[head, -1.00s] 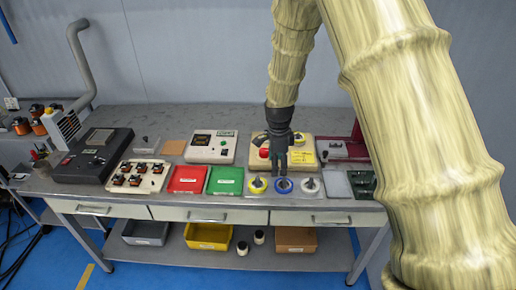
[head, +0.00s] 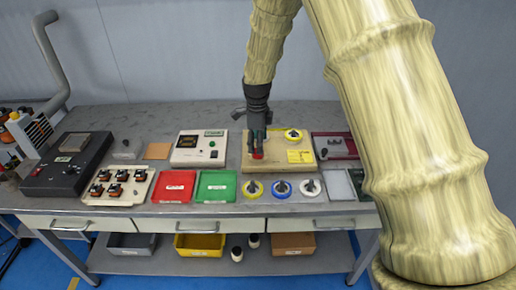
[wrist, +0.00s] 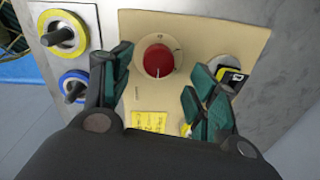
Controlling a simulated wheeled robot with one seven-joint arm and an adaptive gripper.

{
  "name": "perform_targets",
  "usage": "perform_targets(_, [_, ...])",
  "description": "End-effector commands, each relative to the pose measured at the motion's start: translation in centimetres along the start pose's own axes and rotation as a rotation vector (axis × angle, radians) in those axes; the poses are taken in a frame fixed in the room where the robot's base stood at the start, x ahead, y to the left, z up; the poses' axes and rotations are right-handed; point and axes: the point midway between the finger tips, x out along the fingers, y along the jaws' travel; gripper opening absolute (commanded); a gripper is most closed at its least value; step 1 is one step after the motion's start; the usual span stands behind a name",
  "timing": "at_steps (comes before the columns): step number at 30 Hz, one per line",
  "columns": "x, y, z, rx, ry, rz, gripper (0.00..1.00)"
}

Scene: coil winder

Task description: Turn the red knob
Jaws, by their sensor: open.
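The red knob (wrist: 158,60) sits on a beige panel (wrist: 200,27) and shows whole in the wrist view. In the head view only a bit of the red knob (head: 257,155) shows below my fingers, on the beige panel (head: 280,168). My gripper (wrist: 158,85) is open, with one green finger on each side of the knob in the picture and the knob a little beyond the fingertips. In the head view my gripper (head: 257,148) hangs over the left part of the panel. I cannot tell whether a finger touches the knob.
A yellow-ringed black knob (head: 293,135) is on the same panel, close to a finger in the wrist view (wrist: 230,75). A yellow label (head: 300,156) is beside it. Yellow, blue (head: 282,188) and white ringed spools stand in front. A meter box (head: 198,148) is to the left.

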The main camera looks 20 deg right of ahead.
Motion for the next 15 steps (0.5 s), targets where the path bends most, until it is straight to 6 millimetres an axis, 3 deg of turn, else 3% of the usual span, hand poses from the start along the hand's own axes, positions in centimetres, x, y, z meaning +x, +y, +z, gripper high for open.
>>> perform_targets(6, [2.7,0.1,-0.1,0.001,0.000,0.002,0.59])
perform_targets(15, [4.2,0.0,-0.2,0.003,-0.001,0.000,0.59])
